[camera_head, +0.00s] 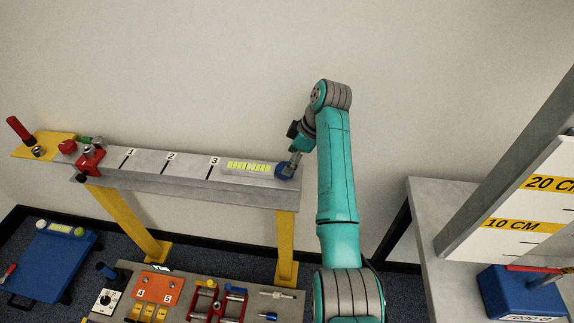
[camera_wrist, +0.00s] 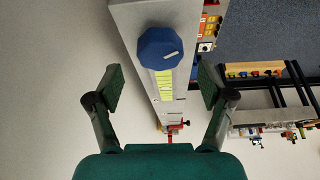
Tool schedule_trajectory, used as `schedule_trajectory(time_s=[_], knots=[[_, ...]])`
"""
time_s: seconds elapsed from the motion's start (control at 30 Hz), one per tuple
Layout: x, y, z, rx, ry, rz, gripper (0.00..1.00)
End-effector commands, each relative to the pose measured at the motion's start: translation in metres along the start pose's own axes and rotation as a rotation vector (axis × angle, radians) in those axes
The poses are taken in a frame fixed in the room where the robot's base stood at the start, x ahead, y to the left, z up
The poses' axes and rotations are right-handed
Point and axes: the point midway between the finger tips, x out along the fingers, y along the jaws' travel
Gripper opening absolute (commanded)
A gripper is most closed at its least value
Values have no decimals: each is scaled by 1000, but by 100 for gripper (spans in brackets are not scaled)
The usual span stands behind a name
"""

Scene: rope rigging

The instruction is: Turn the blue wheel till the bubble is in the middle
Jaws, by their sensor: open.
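The blue wheel (camera_head: 285,171) sits at the right end of the grey beam, beside the yellow-green level vial (camera_head: 248,167). In the wrist view the blue wheel (camera_wrist: 160,48) is a faceted knob with a pale mark on its face. The level vial (camera_wrist: 164,86) runs from it along the beam, with dark graduation lines. I cannot make out where the bubble is. My gripper (camera_head: 294,166) is at the wheel in the head view. In the wrist view my gripper (camera_wrist: 160,82) is open, its fingers apart on both sides of the beam, with nothing between the pads clearly gripped.
The grey beam (camera_head: 190,170) stands on yellow legs, with a red clamp (camera_head: 90,158) at its left end. A lower bench holds an orange block (camera_head: 157,287) and red fixtures (camera_head: 217,302). A grey table with a blue block (camera_head: 520,292) and a height scale stands at right.

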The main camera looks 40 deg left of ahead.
Motion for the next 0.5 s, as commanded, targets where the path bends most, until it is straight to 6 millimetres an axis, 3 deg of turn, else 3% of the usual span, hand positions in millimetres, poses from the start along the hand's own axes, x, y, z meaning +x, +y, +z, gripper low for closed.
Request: schedule_trajectory(time_s=[0.2,0.5], knots=[[26,0,0,1,0,-1,80],[34,0,0,1,1,1,80]])
